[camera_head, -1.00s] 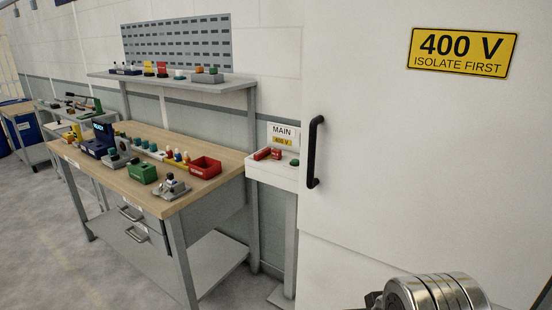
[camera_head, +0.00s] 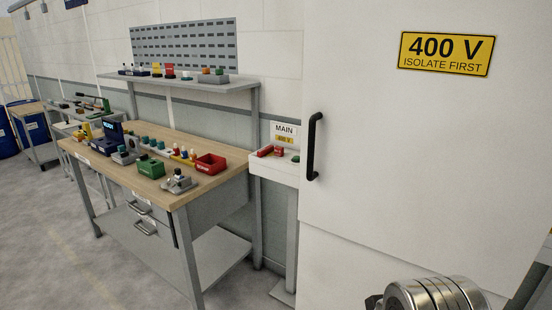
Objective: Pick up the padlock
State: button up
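Small red items (camera_head: 265,151) lie on a white box-like stand below the MAIN sign, left of the white cabinet door. One may be the padlock, but they are too small to tell. A small green item (camera_head: 295,158) sits at the right of the same stand. A metal cylindrical part of my arm (camera_head: 436,294) shows at the bottom right edge. My gripper's fingertips are not visible, and no part of my arm is touching the stand.
A wooden-topped workbench (camera_head: 135,171) at left holds a red bin (camera_head: 211,164), a green bin (camera_head: 150,167) and several small parts. A shelf (camera_head: 180,82) stands behind it. The cabinet door (camera_head: 380,150) has a black handle (camera_head: 314,146). Grey floor at lower left is clear.

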aim_at(278, 151)
jog(key=k, duration=0.45)
jog(key=u, duration=0.6)
jog(key=i, duration=1.05)
jog(key=u, duration=0.55)
jog(key=i, duration=1.5)
jog(key=z, duration=0.9)
jog(key=i, duration=0.5)
jog(key=z, duration=0.25)
